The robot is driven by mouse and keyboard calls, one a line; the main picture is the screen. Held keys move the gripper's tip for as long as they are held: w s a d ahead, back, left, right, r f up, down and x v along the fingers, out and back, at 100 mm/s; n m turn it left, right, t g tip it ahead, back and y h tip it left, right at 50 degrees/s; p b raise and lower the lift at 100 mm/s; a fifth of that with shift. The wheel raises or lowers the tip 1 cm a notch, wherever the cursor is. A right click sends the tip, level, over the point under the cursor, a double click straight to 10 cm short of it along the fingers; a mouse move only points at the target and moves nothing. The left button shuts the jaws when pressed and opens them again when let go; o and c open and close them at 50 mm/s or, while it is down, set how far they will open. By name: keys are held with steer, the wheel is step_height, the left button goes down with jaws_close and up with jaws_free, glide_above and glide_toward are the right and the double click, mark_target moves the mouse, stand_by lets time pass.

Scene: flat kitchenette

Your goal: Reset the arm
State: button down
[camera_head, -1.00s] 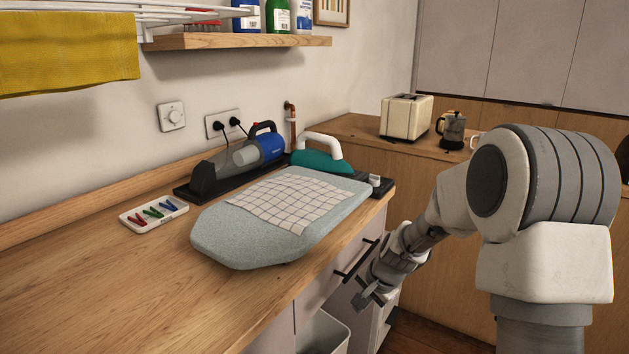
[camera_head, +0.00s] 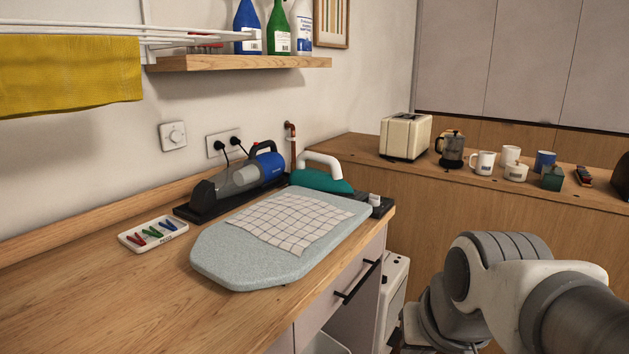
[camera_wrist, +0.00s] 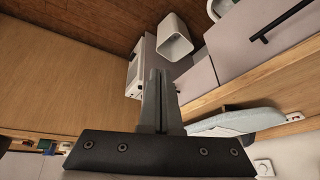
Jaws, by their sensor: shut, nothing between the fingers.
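My arm is at the lower right of the head view, low and folded, in front of the far counter. My gripper itself is out of sight there. In the wrist view my gripper (camera_wrist: 161,88) points into the picture with its fingers together and nothing between them. It is clear of the counter and of the drawer front (camera_wrist: 240,45). The wrist picture is turned, with the floor (camera_wrist: 75,30) at the top left.
The worktop (camera_head: 100,290) carries an ironing board (camera_head: 235,265) with a checked cloth (camera_head: 290,220), a handheld vacuum (camera_head: 240,178), an iron (camera_head: 322,180) and a peg tray (camera_head: 153,234). A toaster (camera_head: 405,137), a coffee press (camera_head: 452,150) and mugs (camera_head: 483,163) stand on the far counter. A drawer handle (camera_head: 357,283) juts out.

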steer(key=s+d+r+n+p, duration=0.1)
steer(key=s, duration=0.4)
step_height(320, 180, up, 19)
steer(key=p, duration=1.9)
steer(key=shift+r, duration=0.2)
steer(key=shift+w, duration=0.1)
